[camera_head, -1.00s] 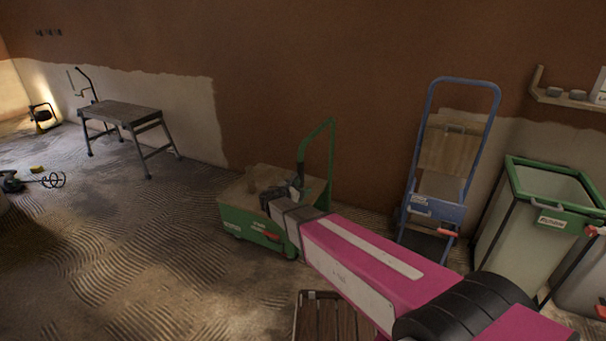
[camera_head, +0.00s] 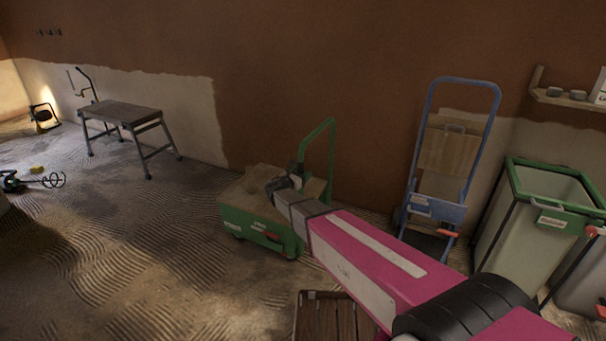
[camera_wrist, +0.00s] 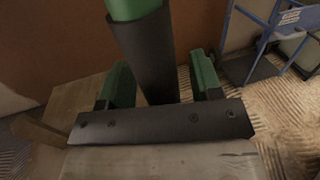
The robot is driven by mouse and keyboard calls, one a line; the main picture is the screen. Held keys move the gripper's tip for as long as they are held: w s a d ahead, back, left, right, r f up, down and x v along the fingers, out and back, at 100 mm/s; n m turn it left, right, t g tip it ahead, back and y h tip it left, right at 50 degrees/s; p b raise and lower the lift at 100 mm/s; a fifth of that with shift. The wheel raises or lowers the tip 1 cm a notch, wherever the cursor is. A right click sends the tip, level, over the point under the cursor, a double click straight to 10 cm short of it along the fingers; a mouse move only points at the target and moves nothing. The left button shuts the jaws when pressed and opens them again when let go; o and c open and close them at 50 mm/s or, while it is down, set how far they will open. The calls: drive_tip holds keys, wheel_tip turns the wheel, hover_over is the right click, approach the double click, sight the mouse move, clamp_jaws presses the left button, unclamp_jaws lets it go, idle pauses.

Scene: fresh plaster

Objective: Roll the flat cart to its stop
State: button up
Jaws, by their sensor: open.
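The flat cart (camera_head: 256,226) has a green frame, a tan flat deck and a tall green hoop handle (camera_head: 332,150). It stands on the floor by the brown wall, near the middle of the head view. My gripper (camera_head: 284,186) is over the deck, beside the handle. In the wrist view, the open gripper (camera_wrist: 161,75) has its green fingers on either side of a dark sleeve (camera_wrist: 147,55) on a green tube. Whether a finger touches the sleeve is unclear. The deck (camera_wrist: 85,95) shows at lower left. I cannot make out a stop for the cart.
A blue hand truck (camera_head: 436,208) leans at the wall to the right, beside a green-rimmed bin (camera_head: 500,225). A wooden slatted crate (camera_head: 328,318) is at the bottom edge. A work platform (camera_head: 122,112) stands at left. The ridged floor left of the cart is mostly clear.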

drive_tip(key=shift+w+d, duration=0.3)
drive_tip(key=shift+w, duration=0.1)
clamp_jaws()
drive_tip(key=s+d, duration=0.4)
drive_tip(key=d, duration=0.7)
drive_tip(key=s+d, duration=0.5)
drive_tip(key=d, duration=0.5)
drive_tip(key=s+d, duration=0.4)
drive_tip(key=d, duration=0.7)
drive_tip(key=shift+s+d, duration=0.35)
unclamp_jaws()
drive_tip(key=shift+d, duration=0.1)
drive_tip(key=v, duration=1)
drive_tip(key=shift+s+a, duration=0.25)
drive_tip(key=shift+s, duration=0.1)
